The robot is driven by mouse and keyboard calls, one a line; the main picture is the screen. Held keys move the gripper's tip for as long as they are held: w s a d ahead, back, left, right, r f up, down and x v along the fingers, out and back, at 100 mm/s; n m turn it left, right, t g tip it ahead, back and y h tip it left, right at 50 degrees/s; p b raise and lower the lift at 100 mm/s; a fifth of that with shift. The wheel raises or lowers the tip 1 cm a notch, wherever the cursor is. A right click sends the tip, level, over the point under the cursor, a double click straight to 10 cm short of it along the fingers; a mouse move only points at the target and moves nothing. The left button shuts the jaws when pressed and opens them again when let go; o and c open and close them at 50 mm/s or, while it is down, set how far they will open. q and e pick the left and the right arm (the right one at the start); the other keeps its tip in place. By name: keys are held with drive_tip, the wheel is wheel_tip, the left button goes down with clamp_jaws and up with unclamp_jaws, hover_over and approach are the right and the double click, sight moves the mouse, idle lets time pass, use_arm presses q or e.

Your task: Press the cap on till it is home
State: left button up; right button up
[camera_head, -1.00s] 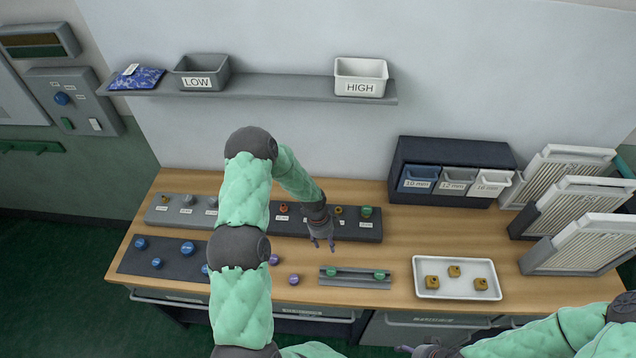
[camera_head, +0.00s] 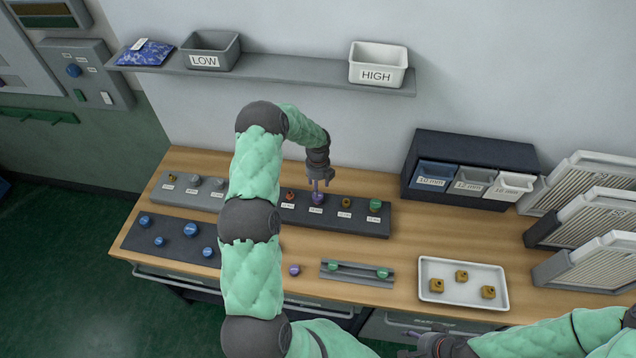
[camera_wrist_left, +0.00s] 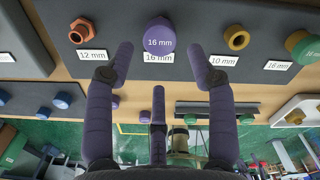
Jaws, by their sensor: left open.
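A purple cap (camera_wrist_left: 158,36) marked 16 mm sits on the dark labelled block, above a 16 mm label; in the head view the cap (camera_head: 317,198) is just below my left gripper (camera_head: 321,182). My left gripper (camera_wrist_left: 166,72) is open, its purple fingers apart with the cap beyond their tips. Whether a finger touches the cap, and whether the cap is fully down, I cannot tell. The dark block (camera_head: 350,222) also holds an orange fitting (camera_wrist_left: 82,31), a brass fitting (camera_wrist_left: 237,37) and a green cap (camera_head: 375,205). My right gripper (camera_head: 424,346) is at the bottom edge, partly seen.
A loose purple cap (camera_head: 294,270) lies in front of the block. A grey rail (camera_head: 358,274) with two green caps and a white tray (camera_head: 434,292) with brass parts stand to the right. Blue caps lie on a dark mat (camera_head: 172,248) at left. A shelf (camera_head: 290,80) hangs behind.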

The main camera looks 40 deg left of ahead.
use_arm(q)
drive_tip(key=shift+f+b, duration=2.1)
drive_tip(key=shift+f, duration=1.25)
drive_tip(key=shift+c, duration=0.3)
drive_tip(key=c, duration=1.1)
drive_tip(key=shift+o, duration=0.2)
drive_tip(key=shift+f, duration=0.15)
drive_tip(key=o, duration=1.2)
drive_tip(key=shift+o, duration=0.2)
